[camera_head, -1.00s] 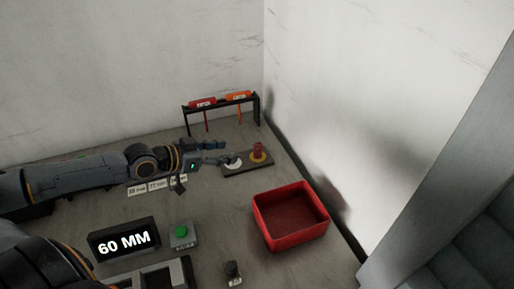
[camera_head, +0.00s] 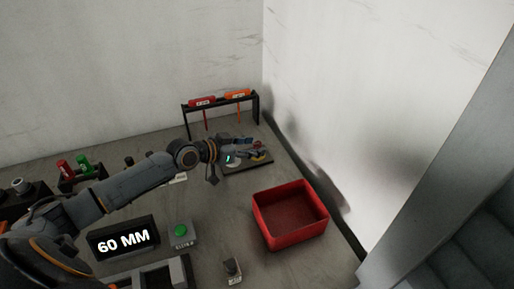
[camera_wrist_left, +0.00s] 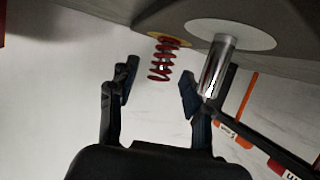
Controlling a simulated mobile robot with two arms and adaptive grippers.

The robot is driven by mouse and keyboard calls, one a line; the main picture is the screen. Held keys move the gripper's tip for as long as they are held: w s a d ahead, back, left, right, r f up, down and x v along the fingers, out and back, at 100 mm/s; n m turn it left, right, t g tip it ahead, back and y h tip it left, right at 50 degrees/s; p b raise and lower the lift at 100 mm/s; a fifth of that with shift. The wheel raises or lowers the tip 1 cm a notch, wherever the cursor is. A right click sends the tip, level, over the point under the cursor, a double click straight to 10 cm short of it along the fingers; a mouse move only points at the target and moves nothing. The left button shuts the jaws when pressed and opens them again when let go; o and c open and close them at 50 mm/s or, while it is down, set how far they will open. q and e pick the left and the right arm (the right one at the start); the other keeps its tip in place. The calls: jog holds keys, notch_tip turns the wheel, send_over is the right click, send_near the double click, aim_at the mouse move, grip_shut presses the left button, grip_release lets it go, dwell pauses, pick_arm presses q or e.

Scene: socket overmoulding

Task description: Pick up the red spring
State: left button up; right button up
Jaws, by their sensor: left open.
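The red spring (camera_wrist_left: 161,62) stands on a yellow disc of a small dark plate (camera_head: 250,166). In the left wrist view it appears between the two fingertips of my left gripper (camera_wrist_left: 158,84), with clear gaps on both sides. My left gripper (camera_head: 247,147) is open and empty. I cannot tell exactly how deep the spring lies between the fingers. My right gripper is not in view.
A shiny metal pin (camera_wrist_left: 218,62) on a white disc stands close beside the spring. A rack (camera_head: 257,109) with red and orange tools stands behind. A red bin (camera_head: 264,227) is in front, and a green button box (camera_head: 183,234) and a 60 MM display (camera_head: 124,240) are front left.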

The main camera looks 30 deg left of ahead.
pick_arm(q)
jog(key=x, duration=0.2)
jog(key=shift+w+d+f, duration=0.15)
jog(key=shift+w+f, duration=0.05)
jog(key=shift+w, duration=0.05)
jog(key=shift+s, duration=0.1)
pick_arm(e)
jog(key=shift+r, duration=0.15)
pick_arm(q)
grip_shut()
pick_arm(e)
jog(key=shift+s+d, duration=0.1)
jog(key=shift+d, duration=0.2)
pick_arm(q)
jog(key=shift+r, duration=0.2)
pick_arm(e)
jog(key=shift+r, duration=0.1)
